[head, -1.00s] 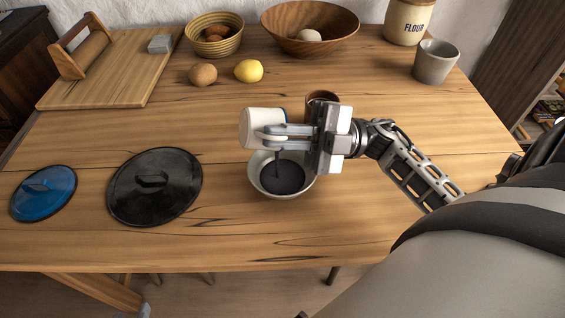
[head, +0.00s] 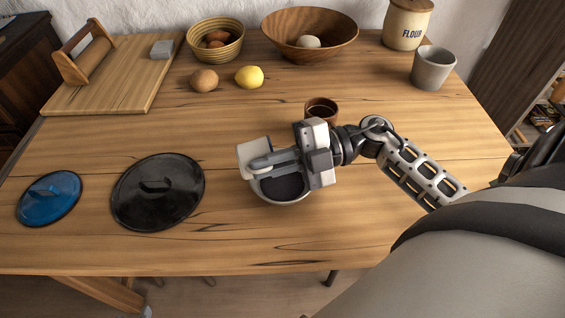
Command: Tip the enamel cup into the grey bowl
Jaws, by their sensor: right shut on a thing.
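The enamel cup (head: 252,150) is white and is held in my right gripper (head: 264,161), whose fingers are shut on it. The cup is just above the far left rim of the grey bowl, partly hidden by the fingers. The grey bowl (head: 288,201) stands on the table below the gripper and holds dark contents. The gripper covers its far part. No stream shows between cup and bowl, and I cannot see inside the cup. My left gripper is not in view.
A brown cup (head: 321,106) stands close behind the gripper. A black lid (head: 157,205) and a blue lid (head: 49,198) lie to the left. A lemon (head: 249,77), a potato-like item (head: 204,80), a grey cup (head: 433,68) and a wooden bowl (head: 309,48) stand farther back.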

